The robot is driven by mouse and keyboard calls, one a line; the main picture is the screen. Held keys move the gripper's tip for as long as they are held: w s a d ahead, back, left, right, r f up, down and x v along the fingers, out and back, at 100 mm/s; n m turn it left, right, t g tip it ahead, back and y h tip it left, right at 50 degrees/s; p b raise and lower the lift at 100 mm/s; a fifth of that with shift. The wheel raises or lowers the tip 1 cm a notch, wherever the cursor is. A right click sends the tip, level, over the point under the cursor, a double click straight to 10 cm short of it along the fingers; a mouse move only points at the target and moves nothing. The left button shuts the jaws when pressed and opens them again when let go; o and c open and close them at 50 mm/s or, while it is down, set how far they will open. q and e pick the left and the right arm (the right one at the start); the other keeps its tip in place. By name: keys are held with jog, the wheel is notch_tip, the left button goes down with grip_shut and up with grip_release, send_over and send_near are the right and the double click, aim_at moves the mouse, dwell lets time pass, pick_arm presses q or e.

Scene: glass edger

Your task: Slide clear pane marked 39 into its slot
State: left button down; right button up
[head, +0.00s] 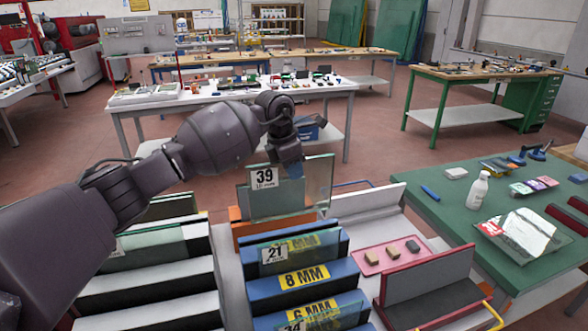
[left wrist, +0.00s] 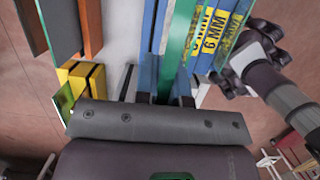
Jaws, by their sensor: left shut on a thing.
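The clear pane marked 39 (head: 290,196) stands upright in the head view, with a white label at its upper left. My left gripper (head: 289,160) is shut on its top edge. The pane's lower edge is close to an orange slotted block (head: 237,216) at the far end of the blue rack (head: 258,268); whether it is inside a slot cannot be told. In the left wrist view the pane shows as a long green edge (left wrist: 176,45) beyond the fingers. A dark arm part, apparently my right gripper (left wrist: 250,58), shows at right there, its jaws unclear.
Panes marked 21 (head: 275,254) and 34 (head: 294,325) stand in the blue rack, by 8 MM and 6 MM labels. A white rack (head: 150,290) stands left. A pink tray (head: 368,262) with small blocks and a green table (head: 450,205) are at right.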

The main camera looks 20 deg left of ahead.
aim_at(294, 207)
pick_arm(q)
jog(key=shift+w+r, duration=0.1)
jog(key=shift+r, duration=0.05)
pick_arm(e)
jog(key=shift+s+f, duration=0.1)
jog(key=shift+s, duration=0.05)
jog(key=shift+s, duration=0.15)
jog(key=shift+f, duration=0.1)
pick_arm(q)
jog(key=shift+f+b, duration=2.45)
jog(key=shift+f, duration=1.8)
jog(key=shift+f+b, duration=0.8)
jog(key=shift+f, duration=1)
pick_arm(e)
notch_tip(294, 207, down, 7)
jog(key=shift+f, duration=0.15)
jog(key=shift+s+g, duration=0.15)
jog(key=shift+g, duration=0.15)
